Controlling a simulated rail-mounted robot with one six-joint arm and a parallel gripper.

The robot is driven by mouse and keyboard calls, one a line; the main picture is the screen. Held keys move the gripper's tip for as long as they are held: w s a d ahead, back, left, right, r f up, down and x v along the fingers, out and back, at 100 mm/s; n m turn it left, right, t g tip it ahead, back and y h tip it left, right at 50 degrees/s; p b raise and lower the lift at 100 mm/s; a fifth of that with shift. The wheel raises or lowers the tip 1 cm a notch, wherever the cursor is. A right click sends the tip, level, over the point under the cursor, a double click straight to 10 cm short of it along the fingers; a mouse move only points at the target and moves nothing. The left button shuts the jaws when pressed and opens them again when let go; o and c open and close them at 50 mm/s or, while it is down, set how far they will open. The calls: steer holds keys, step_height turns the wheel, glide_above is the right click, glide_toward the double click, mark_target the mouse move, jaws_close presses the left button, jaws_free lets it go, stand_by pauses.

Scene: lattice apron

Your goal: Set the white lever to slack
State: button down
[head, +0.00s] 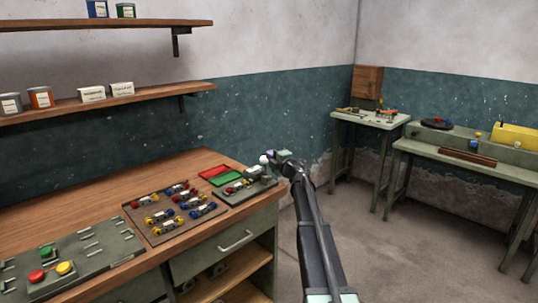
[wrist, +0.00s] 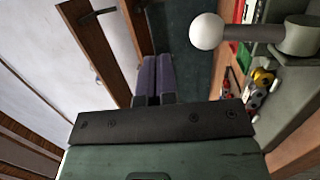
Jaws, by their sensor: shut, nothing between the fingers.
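The white lever shows in the head view as a round white knob (head: 264,160) above the small grey-green panel at the far right end of the wooden bench. My gripper (head: 274,154) is beside the knob in the head view. In the wrist view its purple fingers (wrist: 156,62) are shut together and empty, left of the knob with a visible gap. I cannot read any setting marks for the lever.
The panel (head: 238,198) has red (head: 214,171) and green (head: 231,180) areas beside it. A brown tray (head: 150,236) of several coloured parts and a button panel (head: 100,262) lie further left on the bench. Wooden shelves (head: 120,90) hang above. Open floor is right of the bench.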

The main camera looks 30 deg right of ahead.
steer(key=s+d+r+p, duration=0.1)
steer(key=s+r+p, duration=0.3)
steer(key=s, duration=0.4)
steer(key=shift+s+r+p, duration=0.25)
steer(key=shift+r+p, duration=0.05)
steer(key=shift+r, duration=0.5)
